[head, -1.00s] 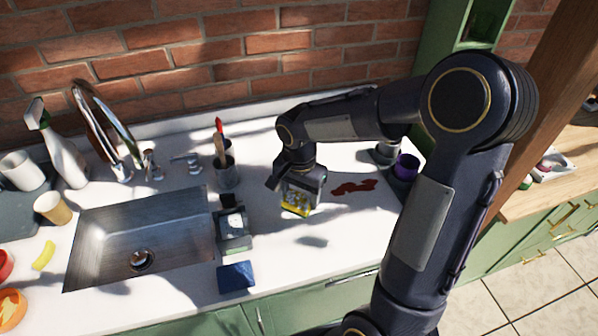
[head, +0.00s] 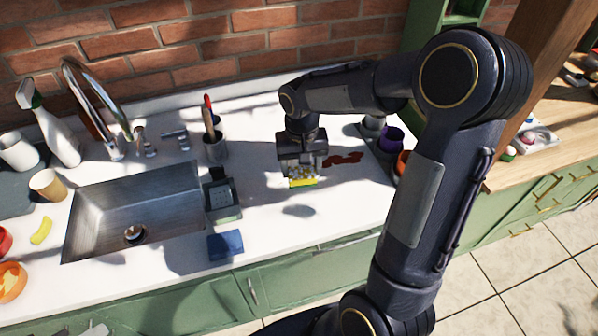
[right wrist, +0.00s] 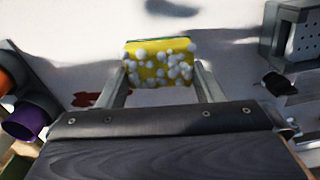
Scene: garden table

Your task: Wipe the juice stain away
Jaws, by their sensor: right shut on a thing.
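The juice stain is a dark red patch (head: 346,158) on the white countertop (head: 265,150), right of the sink. It also shows at the left in the right wrist view (right wrist: 84,99), partly hidden by a finger. My right gripper (head: 302,172) is shut on a yellow sponge (head: 303,183) dotted with white foam. The sponge fills the space between the fingers in the right wrist view (right wrist: 160,64). It is just left of the stain, low over the counter; I cannot tell whether it touches. My left gripper is not in view.
A metal sink (head: 135,210) lies to the left. A purple cup (head: 391,139) and an orange cup (head: 403,161) stand right of the stain.

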